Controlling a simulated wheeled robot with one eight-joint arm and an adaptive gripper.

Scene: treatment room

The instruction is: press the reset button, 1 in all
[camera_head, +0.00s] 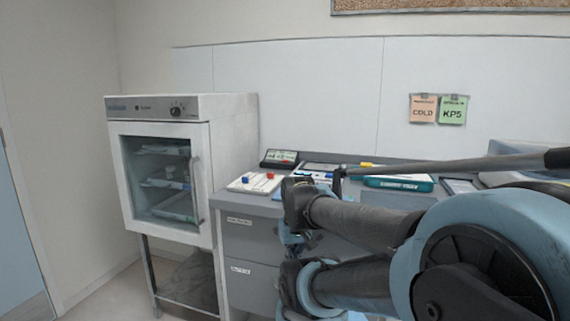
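No part is clearly labelled as a reset button at this size. A white board (240,184) on the counter carries small red and blue parts (269,176) that may be buttons or knobs. A small dark device with a lit greenish display (279,157) stands behind it. My arm, in dark and light blue links, fills the right foreground and hides part of the counter. My gripper's fingers cannot be made out, and I see no contact with the board or device.
A white cabinet with a glass door (160,185) and knob stands left of the grey counter drawers (251,240). A teal case (399,183) lies on the counter behind my arm. A thin grey rod (440,164) crosses above it. Two notes (423,109) hang on the wall.

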